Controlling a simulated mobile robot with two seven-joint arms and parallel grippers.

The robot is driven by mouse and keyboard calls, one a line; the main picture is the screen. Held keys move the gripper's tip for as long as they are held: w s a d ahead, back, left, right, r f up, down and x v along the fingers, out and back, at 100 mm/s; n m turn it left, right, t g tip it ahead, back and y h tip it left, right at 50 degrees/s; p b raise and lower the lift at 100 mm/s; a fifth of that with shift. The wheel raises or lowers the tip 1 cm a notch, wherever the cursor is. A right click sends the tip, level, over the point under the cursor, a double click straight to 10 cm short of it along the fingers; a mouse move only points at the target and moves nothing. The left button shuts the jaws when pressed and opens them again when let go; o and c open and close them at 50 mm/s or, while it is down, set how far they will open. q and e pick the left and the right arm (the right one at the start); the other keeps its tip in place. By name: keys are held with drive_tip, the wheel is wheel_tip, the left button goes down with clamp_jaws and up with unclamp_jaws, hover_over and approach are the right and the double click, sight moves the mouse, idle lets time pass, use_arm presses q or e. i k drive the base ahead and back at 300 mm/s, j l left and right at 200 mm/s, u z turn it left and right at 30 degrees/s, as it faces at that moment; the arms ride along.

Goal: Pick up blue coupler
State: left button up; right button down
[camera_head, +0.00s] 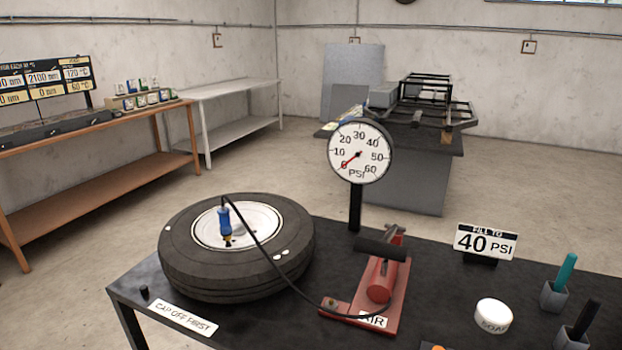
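The blue coupler (224,220) stands upright over the white wheel hub of the tyre (185,257), near the hub's left side. A black hose (262,246) runs from its top, over the tyre, and down to the red pump (383,280). Whether the coupler is seated on a valve is too small to tell. Neither of my grippers shows in the head view.
The black table (440,285) carries a pressure gauge (359,153) reading near 0, a "40 PSI" sign (485,243), a white soap tub (494,316) and two holders at the right. A small black cap (144,292) sits at the table's left edge, beside a "CAP OFF FIRST" label (184,317).

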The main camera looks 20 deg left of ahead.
sight(225, 227)
drive_tip(key=u, duration=1.3)
